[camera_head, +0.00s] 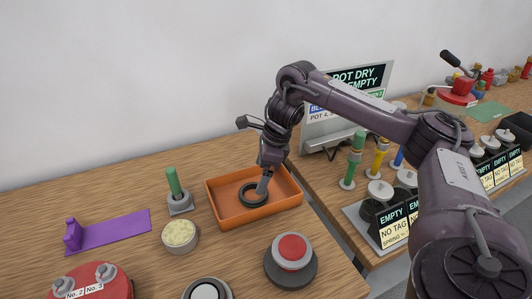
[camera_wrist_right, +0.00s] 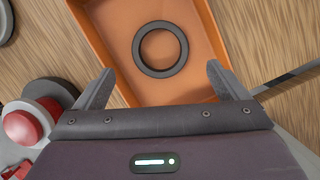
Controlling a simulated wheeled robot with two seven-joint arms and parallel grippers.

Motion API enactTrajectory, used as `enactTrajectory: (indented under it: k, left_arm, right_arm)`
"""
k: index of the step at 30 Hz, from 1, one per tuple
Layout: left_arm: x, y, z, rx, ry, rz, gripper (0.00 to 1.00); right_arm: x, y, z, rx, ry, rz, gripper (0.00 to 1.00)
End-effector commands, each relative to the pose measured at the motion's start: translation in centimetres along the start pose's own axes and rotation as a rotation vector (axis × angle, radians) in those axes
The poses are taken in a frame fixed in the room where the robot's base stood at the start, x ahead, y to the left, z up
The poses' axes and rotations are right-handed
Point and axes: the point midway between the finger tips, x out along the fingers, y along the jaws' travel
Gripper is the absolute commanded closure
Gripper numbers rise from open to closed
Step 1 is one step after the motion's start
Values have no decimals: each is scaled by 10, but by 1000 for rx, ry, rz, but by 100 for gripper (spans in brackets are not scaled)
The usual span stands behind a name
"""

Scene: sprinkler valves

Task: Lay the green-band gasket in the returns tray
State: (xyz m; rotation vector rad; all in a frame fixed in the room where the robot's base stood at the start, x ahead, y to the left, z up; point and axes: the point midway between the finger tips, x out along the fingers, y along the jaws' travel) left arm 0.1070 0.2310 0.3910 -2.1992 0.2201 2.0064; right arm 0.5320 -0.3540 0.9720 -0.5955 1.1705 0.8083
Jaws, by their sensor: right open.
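A dark ring-shaped gasket (camera_head: 243,196) lies flat on the floor of the orange tray (camera_head: 262,219). In the right wrist view the whole gasket (camera_wrist_right: 137,50) shows, with the tray (camera_wrist_right: 206,45) around it; no green band can be made out on it. My right gripper (camera_head: 264,187) reaches down over the tray, and its fingers hide part of the gasket in the head view. In the wrist view the right gripper (camera_wrist_right: 160,70) is open, its two fingers wide apart with nothing between them. My left gripper is not in view.
A red button (camera_head: 292,251) on a dark base stands in front of the tray. A green-handled tool (camera_head: 174,186) in a grey holder and a round pale-topped tin (camera_head: 180,234) stand to the left. Pots and labelled stands fill the right table.

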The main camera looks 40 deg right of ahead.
Motion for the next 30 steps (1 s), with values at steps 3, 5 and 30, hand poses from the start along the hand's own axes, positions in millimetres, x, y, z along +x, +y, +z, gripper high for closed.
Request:
enactTrajectory:
  k: [3, 5, 30]
  left_arm:
    - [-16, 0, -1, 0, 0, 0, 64]
    - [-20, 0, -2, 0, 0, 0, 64]
    - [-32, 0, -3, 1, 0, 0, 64]
  right_arm:
    - [-29, -1, 2, 1, -1, -3, 7]
    - [-37, -1, 1, 1, 0, -3, 7]
    - [-55, 0, 2, 0, 0, 0, 7]
